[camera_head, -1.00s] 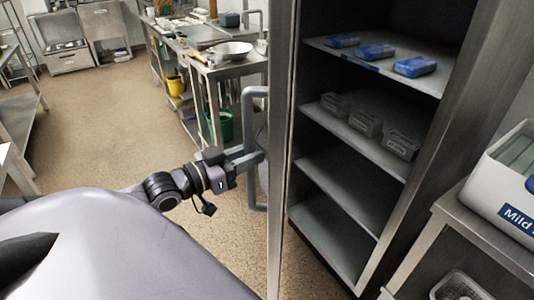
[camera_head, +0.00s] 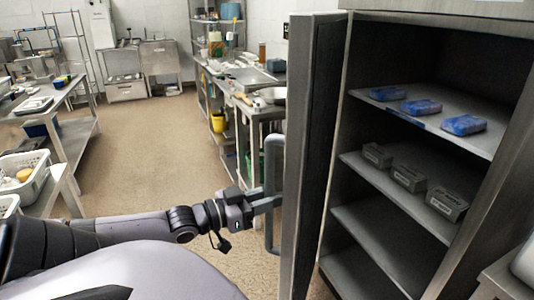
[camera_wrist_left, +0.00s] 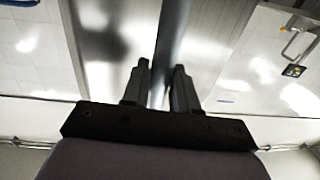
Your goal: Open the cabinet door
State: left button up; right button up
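The tall grey metal cabinet (camera_head: 391,183) stands at the right of the head view with its interior exposed. Its door (camera_head: 311,150) is swung wide open and seen nearly edge-on. The upright bar handle (camera_head: 272,175) is on the door's outer face, to the left. My left gripper (camera_head: 268,203) is at the handle's lower half. In the left wrist view the two dark fingers of my left gripper (camera_wrist_left: 160,88) sit on either side of the handle bar (camera_wrist_left: 169,40), closed around it. My right gripper is not in view.
The cabinet shelves hold blue packs (camera_head: 422,107) and grey lidded containers (camera_head: 409,178). A steel table (camera_head: 255,112) stands beyond the door. Another table with a white basket (camera_head: 25,170) is at the left. The floor (camera_head: 150,150) between them is clear.

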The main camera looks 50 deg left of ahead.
pick_arm(q)
jog(key=shift+o, duration=1.1)
jog(key=shift+w+a+r, duration=0.15)
jog(key=shift+w+a, duration=0.05)
jog(key=shift+w, duration=0.2)
jog(key=shift+s, duration=0.25)
jog(key=p+v, duration=0.1)
jog(key=v, duration=0.5)
jog(key=shift+s, duration=0.35)
jog(key=shift+a, duration=0.1)
